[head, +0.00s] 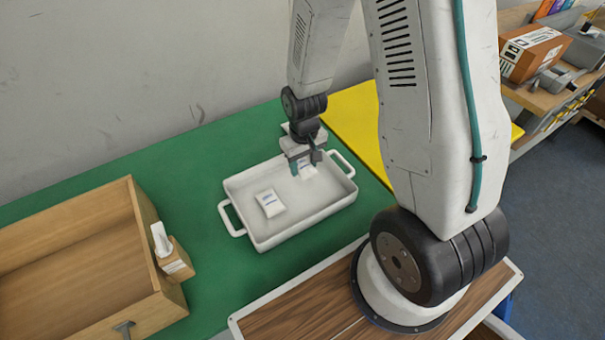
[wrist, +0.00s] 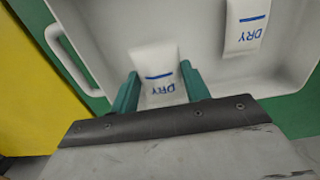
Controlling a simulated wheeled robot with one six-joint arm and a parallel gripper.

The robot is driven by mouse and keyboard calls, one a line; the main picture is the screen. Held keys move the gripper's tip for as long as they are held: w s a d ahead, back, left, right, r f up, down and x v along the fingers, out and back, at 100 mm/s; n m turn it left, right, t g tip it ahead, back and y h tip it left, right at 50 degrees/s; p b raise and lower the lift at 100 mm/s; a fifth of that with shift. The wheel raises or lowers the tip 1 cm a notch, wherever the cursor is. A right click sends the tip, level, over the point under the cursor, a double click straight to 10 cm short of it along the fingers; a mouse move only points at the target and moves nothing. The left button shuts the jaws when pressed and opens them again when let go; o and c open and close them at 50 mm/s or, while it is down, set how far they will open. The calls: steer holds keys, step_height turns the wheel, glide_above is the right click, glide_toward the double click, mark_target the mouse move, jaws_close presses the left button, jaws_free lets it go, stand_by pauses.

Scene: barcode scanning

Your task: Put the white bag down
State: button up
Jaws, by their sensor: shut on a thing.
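My gripper (head: 305,163) is over the right part of a white tray (head: 240,188) with two handles. In the wrist view my gripper's green fingers (wrist: 157,88) are shut on a white bag (wrist: 153,62) marked "DRY" with a blue line. The held bag also shows in the head view (head: 308,172), partly hidden by the gripper. It is within the tray's outline; I cannot tell whether it touches the tray floor. A second white bag (head: 270,203) lies in the left part of the tray, and it shows at the upper right of the wrist view (wrist: 245,25).
The tray stands on a green mat (head: 205,165) beside a yellow area (head: 355,120). A shelf with a cardboard box (head: 533,50) is at the far right.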

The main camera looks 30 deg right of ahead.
steer(key=shift+f, duration=2.05)
steer(key=o, duration=1)
steer(key=shift+f, duration=0.1)
step_height(320, 180, up, 12)
steer(key=shift+r, duration=0.2)
step_height(320, 180, up, 7)
glide_above(304, 173)
steer(key=shift+t, duration=0.6)
steer(key=s+r, duration=0.5)
steer(key=s+a+r, duration=0.1)
steer(key=s+r, duration=1)
steer(key=shift+s+a+r, duration=0.25)
